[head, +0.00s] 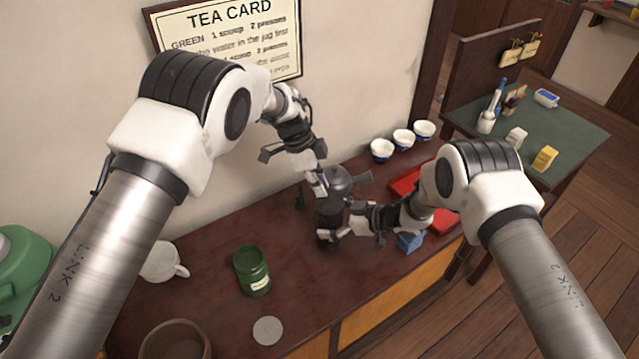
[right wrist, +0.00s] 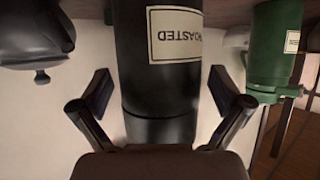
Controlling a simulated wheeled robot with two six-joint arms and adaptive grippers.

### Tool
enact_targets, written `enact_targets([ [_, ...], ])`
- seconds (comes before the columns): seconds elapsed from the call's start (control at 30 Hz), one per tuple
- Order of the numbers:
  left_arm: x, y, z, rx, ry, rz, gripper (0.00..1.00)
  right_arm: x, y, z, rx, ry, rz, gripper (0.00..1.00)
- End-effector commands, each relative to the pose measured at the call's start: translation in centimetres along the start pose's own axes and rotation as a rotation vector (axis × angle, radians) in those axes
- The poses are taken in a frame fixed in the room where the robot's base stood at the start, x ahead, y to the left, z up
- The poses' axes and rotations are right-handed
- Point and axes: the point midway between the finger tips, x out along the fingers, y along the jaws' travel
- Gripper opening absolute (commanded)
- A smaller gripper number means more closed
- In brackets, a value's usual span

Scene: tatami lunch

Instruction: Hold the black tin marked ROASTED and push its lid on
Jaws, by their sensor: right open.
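The black tin (head: 328,212) stands upright on the dark red counter. In the right wrist view the tin (right wrist: 160,85) appears upside down, with a pale label reading ROASTED (right wrist: 175,35). A seam crosses it near its top end; I cannot tell whether the part beyond is a lid or a neck. My right gripper (head: 333,230) is open, its fingers (right wrist: 160,95) on either side of the tin with gaps visible. My left gripper (head: 318,188) points down at the tin's top. Its fingertips are too small to read, and contact is unclear.
A grey teapot (head: 342,180) stands close behind the tin. A green tin (head: 252,272), a grey disc (head: 268,330), a white cup (head: 160,262) and a brown bowl (head: 174,342) are left. A red tray (head: 405,183), a blue block (head: 410,241) and three bowls (head: 403,139) are right.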

Motion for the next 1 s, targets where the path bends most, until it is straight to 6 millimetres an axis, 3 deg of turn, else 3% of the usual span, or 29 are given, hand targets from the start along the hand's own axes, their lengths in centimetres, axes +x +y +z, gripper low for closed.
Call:
enact_targets([
  [0.17,0.0,0.0,0.0,0.0,0.0,0.0,0.17,-1.7,0.2,0.0,0.001,-0.001,0.003,1.0],
  [0.6,0.0,0.0,0.0,0.0,0.0,0.0,0.17,-10.9,0.1,0.0,0.001,0.0,0.002,1.0],
  [0.73,0.0,0.0,0.0,0.0,0.0,0.0,0.17,-11.9,0.0,0.0,0.001,0.001,0.001,1.0],
  [1.0,0.0,0.0,0.0,0.0,0.0,0.0,0.17,-12.0,0.0,0.0,0.0,0.0,0.0,1.0],
])
